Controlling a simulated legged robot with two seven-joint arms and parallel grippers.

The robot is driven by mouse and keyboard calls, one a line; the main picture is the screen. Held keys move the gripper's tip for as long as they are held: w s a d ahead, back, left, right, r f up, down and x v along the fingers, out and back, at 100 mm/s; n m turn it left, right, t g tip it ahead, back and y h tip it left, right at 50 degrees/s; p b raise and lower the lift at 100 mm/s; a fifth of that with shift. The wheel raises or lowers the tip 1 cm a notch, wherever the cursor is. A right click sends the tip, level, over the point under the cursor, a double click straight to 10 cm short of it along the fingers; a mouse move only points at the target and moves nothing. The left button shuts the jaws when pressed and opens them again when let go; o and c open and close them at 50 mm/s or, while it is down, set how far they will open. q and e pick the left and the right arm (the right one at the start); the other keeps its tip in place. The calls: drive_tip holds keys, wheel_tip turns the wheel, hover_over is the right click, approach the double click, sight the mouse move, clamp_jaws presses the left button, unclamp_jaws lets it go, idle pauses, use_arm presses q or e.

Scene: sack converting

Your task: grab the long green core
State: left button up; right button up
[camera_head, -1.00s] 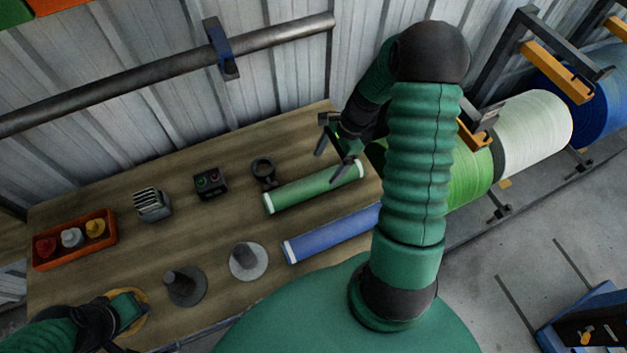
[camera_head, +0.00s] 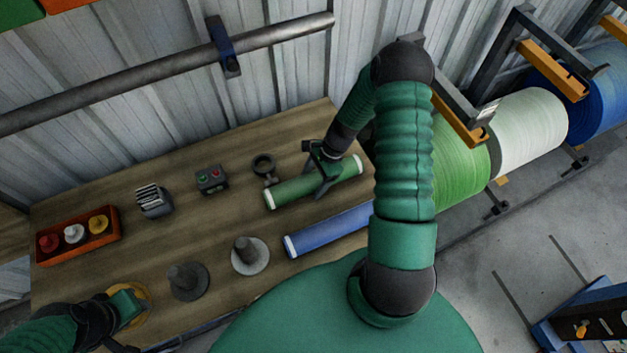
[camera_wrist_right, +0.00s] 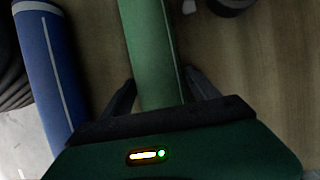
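The long green core (camera_head: 290,190), a green roll with white ends, lies on the wooden table. My right gripper (camera_head: 322,182) is over the middle-right part of it. In the right wrist view the green core (camera_wrist_right: 148,45) runs between the two spread fingers of my right gripper (camera_wrist_right: 158,95), with a gap to the finger on the right. The fingers are open. My left gripper (camera_head: 130,318) is at the lower left, by a tan round thing at the table's front edge; its fingers are not clear.
A blue core (camera_head: 325,230) lies in front of the green one, also in the right wrist view (camera_wrist_right: 50,60). A dark ring-shaped holder (camera_head: 263,167) stands behind it. Two grey cones (camera_head: 250,257), a button box (camera_head: 211,180) and an orange tray (camera_head: 38,252) are to the left.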

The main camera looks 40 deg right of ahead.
drive_tip(key=shift+d, duration=0.3)
clamp_jaws()
